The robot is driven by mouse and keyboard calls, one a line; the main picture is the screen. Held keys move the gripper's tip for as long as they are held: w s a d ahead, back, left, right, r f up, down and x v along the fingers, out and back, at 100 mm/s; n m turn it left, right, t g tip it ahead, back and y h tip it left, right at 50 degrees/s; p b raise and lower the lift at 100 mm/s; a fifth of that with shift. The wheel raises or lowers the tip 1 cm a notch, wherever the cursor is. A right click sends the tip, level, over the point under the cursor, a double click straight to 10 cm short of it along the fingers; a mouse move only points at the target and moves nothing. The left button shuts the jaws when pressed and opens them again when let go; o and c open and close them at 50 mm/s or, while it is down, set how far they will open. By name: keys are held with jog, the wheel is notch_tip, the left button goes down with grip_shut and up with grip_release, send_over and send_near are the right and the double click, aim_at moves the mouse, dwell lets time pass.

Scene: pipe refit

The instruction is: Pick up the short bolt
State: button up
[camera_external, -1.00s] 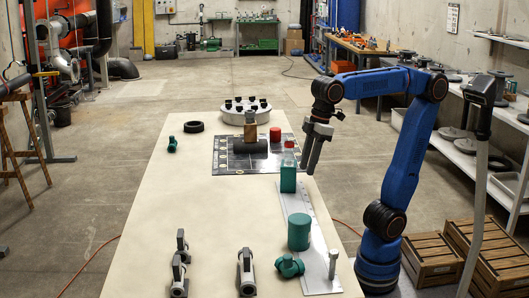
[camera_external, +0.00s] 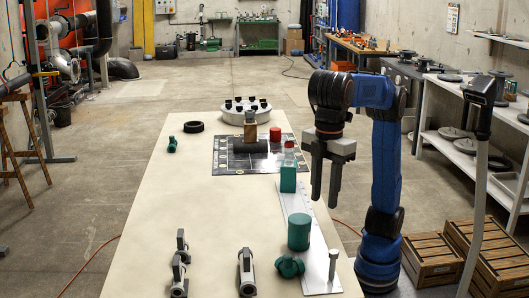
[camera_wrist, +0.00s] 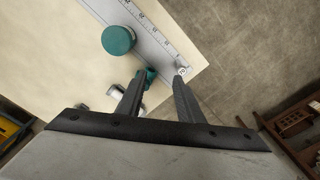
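The short bolt (camera_external: 333,264) is a silver metal piece standing upright on the near right end of the white table, by the end of a pale ruler strip (camera_external: 292,208). In the wrist view its round head (camera_wrist: 181,68) shows just past the right fingertip. My gripper (camera_external: 326,201) hangs fingers down, higher than the bolt and farther from the outside camera. Its two fingers are apart with nothing between them, as the wrist view (camera_wrist: 159,80) also shows. I cannot see contact between gripper and bolt.
A green cylinder (camera_external: 299,232) and a green pipe fitting (camera_external: 289,266) stand left of the bolt. A green bottle (camera_external: 288,172) stands farther back. The table's right edge runs close to the bolt.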

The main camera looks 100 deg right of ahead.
send_over(333, 257)
jog(key=d, duration=0.2)
jog(key=f, duration=1.2)
jog(key=shift+s+f, duration=0.2)
jog(key=shift+s, duration=0.1)
jog(key=shift+w+a+f, duration=0.1)
jog(key=shift+a+f, duration=0.1)
jog(key=shift+f, duration=1.1)
jog(key=shift+w+a+f, duration=0.1)
jog(key=shift+a+f, duration=0.1)
jog(key=shift+f, duration=1.1)
grip_shut()
